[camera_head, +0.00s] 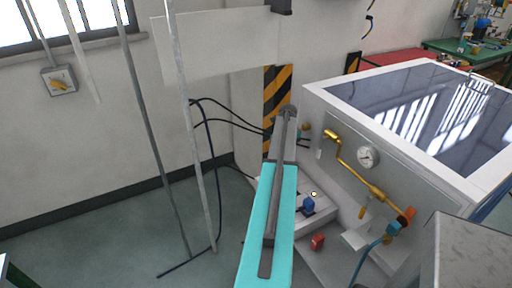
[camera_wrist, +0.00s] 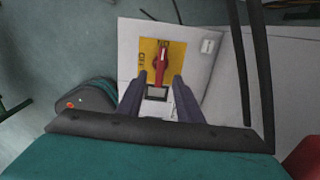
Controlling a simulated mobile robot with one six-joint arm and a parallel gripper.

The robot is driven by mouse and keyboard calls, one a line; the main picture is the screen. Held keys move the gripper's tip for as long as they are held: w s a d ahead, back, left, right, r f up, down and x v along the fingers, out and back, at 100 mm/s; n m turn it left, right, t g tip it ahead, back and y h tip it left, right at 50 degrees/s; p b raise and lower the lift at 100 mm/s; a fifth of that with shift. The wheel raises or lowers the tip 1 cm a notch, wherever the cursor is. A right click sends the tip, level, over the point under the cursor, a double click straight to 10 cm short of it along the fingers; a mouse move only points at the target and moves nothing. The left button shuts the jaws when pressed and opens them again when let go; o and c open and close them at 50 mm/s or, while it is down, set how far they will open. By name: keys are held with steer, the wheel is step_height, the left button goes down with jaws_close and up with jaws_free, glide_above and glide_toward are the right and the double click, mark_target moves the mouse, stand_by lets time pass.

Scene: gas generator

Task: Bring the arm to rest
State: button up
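In the wrist view, my gripper (camera_wrist: 160,80) is open, with its two dark fingers apart and nothing held. Just past the fingertips is a red switch handle (camera_wrist: 162,66) on a yellow plate (camera_wrist: 177,58) set in a light grey panel (camera_wrist: 205,75). The handle stands nearly upright in the picture, its lower end seen between the fingertips. I cannot tell the depth gap or any touch. The plate carries dark letters, with OFF on the left and a partly hidden marking at the top. In the head view, my teal and grey arm reaches over the low equipment; its gripper is hidden there.
Right of my arm stands a white cabinet (camera_head: 318,98) with a gauge (camera_head: 368,156) and yellow piping (camera_head: 376,190). Thin poles (camera_head: 198,165) stand left; the floor (camera_head: 100,235) there is mostly clear.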

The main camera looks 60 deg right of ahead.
steer(key=w+a+f+n+g+y+b, duration=0.1)
steer(key=w+a+f+n, duration=0.55)
steer(key=a, duration=0.65)
steer(key=w+a+f+n, duration=0.5)
steer(key=a+f+n, duration=0.25)
steer(key=a, duration=0.55)
steer(key=w+a+f+n+g+y+b, duration=0.1)
steer(key=w+a+f+n, duration=0.6)
steer(key=a, duration=0.6)
steer(key=s+a+f+n+g, duration=0.1)
steer(key=s+a+f+n, duration=0.3)
steer(key=a, duration=0.5)
steer(key=s+a+f+n+g, duration=0.15)
steer(key=a+f+n, duration=0.3)
steer(key=a, duration=0.55)
steer(key=s+a+f+n+g+h+b, duration=0.1)
steer(key=s+a+f+n, duration=0.3)
steer(key=s+a+n, duration=0.9)
steer(key=shift+s+a+h, duration=0.5)
steer(key=shift+s+a, duration=0.05)
